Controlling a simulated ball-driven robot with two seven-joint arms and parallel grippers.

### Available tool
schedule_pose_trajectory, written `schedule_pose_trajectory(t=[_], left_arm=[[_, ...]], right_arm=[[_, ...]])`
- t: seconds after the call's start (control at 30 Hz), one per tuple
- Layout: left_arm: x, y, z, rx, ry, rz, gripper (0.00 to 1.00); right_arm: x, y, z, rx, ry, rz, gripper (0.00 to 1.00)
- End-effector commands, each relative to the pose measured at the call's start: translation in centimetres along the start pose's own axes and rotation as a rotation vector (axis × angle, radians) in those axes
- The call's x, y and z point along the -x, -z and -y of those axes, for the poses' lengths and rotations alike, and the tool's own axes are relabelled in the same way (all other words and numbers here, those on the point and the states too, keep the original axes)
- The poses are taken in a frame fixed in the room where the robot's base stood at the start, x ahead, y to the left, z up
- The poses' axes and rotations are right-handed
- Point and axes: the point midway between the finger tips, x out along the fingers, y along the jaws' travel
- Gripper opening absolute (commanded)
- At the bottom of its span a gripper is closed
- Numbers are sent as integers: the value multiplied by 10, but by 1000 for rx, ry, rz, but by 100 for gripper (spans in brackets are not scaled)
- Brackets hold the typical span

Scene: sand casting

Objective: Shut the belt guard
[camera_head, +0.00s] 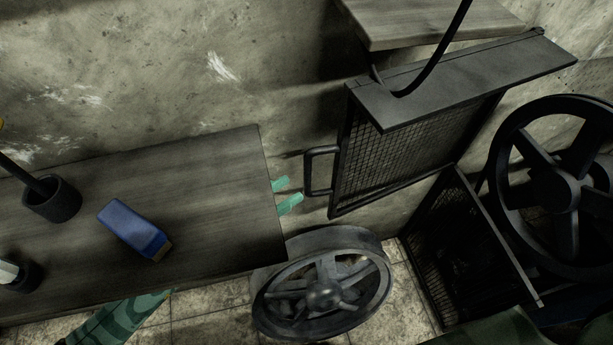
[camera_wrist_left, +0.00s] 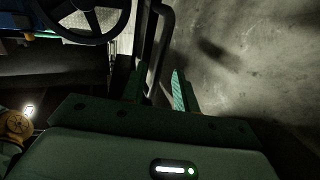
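The belt guard (camera_head: 410,150) is a dark framed mesh panel with a flat top plate. It stands open, swung away from the dark mesh-sided frame (camera_head: 450,240) at its lower right. Its bar handle (camera_head: 307,170) sticks out on the left edge and also shows as a dark bar in the left wrist view (camera_wrist_left: 167,25). My left gripper (camera_head: 288,194) is just left of the handle's lower end, its green fingers apart and empty. In the left wrist view, the handle runs toward the gap between the fingers (camera_wrist_left: 157,90); contact is unclear. My right gripper is out of view.
A pulley wheel (camera_head: 323,293) lies below the guard. A large spoked wheel (camera_head: 565,200) stands right. A shelf (camera_head: 430,18) is above.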

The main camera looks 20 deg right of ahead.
Motion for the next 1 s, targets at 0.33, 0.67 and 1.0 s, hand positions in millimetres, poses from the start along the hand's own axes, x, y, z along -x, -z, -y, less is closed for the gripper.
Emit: schedule_pose_trajectory(t=[0.33, 0.67, 1.0], left_arm=[[-55, -1, 0, 0, 0, 0, 30], [-59, 0, 0, 0, 2, 1, 30], [-58, 0, 0, 0, 2, 1, 0]], right_arm=[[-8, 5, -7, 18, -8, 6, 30], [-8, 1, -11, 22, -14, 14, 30], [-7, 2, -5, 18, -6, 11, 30]])
